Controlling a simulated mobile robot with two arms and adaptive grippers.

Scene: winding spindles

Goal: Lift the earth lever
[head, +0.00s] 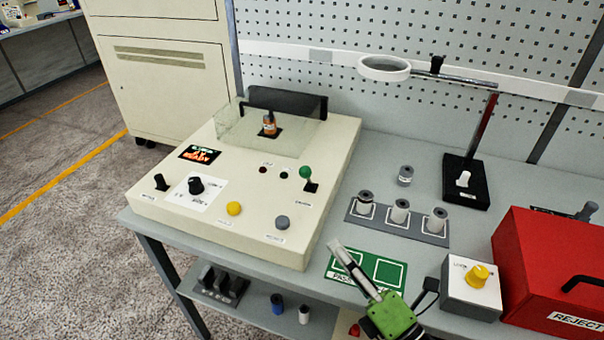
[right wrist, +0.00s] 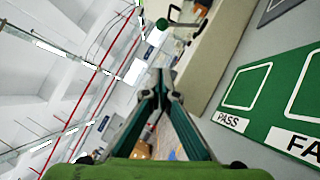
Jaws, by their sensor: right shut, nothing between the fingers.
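The lever with the green ball knob (head: 306,172) stands on the right part of the cream test console (head: 150,205). Its small label is too blurred to read. In the right wrist view the green knob (right wrist: 162,24) and its dark stem show beyond my fingertips, near the console's edge. My right gripper (head: 338,248) is shut and empty. It is over the green pass/fail mat (head: 365,284), in front and to the right of the lever, apart from it. Its fingers also show in the right wrist view (right wrist: 160,78). My left gripper is not in view.
A clear cover (head: 240,135) on the console encloses an orange part. A grey rack (head: 385,222) holds several spindles, with one loose spindle (head: 405,175) behind. A ring stand (head: 466,185), a yellow-knob box (head: 470,290) and a red reject box (head: 555,260) stand at right.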

